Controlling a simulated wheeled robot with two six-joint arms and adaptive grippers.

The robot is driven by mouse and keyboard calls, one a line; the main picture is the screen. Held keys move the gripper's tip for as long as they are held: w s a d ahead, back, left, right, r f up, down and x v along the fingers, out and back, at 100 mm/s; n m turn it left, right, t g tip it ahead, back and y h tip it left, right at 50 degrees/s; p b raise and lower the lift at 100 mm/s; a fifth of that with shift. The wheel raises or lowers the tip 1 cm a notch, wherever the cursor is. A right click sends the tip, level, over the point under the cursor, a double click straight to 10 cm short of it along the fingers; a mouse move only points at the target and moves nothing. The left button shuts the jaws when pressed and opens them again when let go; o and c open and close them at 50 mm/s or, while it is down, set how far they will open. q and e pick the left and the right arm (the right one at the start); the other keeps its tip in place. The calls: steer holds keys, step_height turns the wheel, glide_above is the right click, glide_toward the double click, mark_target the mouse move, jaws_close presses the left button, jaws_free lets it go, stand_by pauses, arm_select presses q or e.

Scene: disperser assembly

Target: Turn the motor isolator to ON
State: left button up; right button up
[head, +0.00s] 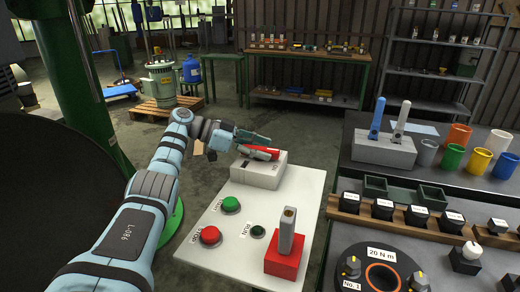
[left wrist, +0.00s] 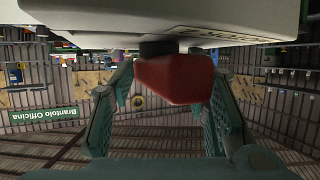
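The motor isolator is a light grey box (head: 258,172) with a red handle (head: 262,151) on top, at the far end of the white panel. My left gripper (head: 256,146) is at the handle, with one finger on each side of it. In the left wrist view the red handle (left wrist: 172,80) sits between the two spread teal fingers (left wrist: 173,95), under the isolator body (left wrist: 190,18) and its partly hidden label. The fingers look open around the handle, with little room on each side; contact is not clear. My right gripper is not in view.
The white panel (head: 225,245) also carries a green button (head: 230,204), a red button (head: 210,235), a small dark green RUN lamp (head: 257,232) and a red block with a grey lever (head: 286,255). A dark bench (head: 440,180) with coloured cups stands right.

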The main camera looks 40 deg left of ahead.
mark_target(255, 148)
arm_select(q)
steer(key=shift+a, duration=0.1)
steer(key=v, duration=0.7)
steer(key=shift+s, duration=0.1)
steer(key=shift+s+r, duration=0.1)
